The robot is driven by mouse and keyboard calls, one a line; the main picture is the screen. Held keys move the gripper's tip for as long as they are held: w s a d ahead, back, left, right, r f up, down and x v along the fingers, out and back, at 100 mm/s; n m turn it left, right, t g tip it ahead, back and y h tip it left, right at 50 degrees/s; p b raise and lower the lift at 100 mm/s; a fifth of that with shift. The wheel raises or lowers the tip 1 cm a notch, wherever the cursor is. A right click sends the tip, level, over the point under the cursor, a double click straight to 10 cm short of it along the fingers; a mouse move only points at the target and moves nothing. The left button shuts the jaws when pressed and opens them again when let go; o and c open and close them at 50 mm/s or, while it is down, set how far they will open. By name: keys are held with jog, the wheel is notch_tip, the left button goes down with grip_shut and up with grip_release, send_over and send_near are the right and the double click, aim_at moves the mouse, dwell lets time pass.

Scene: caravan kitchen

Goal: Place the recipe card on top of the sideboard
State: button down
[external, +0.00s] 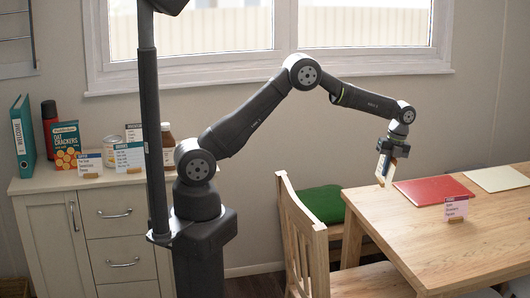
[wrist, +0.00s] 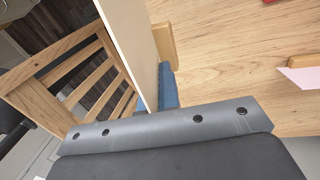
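The sideboard (external: 42,183) is a pale cabinet at the far left of the external view, well away from my gripper.
The wooden table (external: 430,245) holds a red mat (external: 432,190), a cream mat (external: 497,179) and another card (external: 456,208). A chair (external: 300,230) stands beside it.

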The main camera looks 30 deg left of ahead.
jog(key=w+a+f, duration=0.1)
jog(key=w+f, duration=0.2)
jog(key=w+a+f, duration=0.2)
jog(key=w+f, duration=0.1)
jog(key=w, duration=0.1)
jog(key=w+a+f, duration=0.1)
jog(key=w+f, duration=0.2)
jog(key=shift+w+a+f, duration=0.15)
jog(key=shift+a+f, duration=0.15)
jog(key=shift+a, duration=0.05)
jog(key=shift+f, duration=0.45)
jog(key=shift+f, duration=0.45)
jog(key=c, duration=1.7)
grip_release()
jog(key=shift+r, duration=0.1)
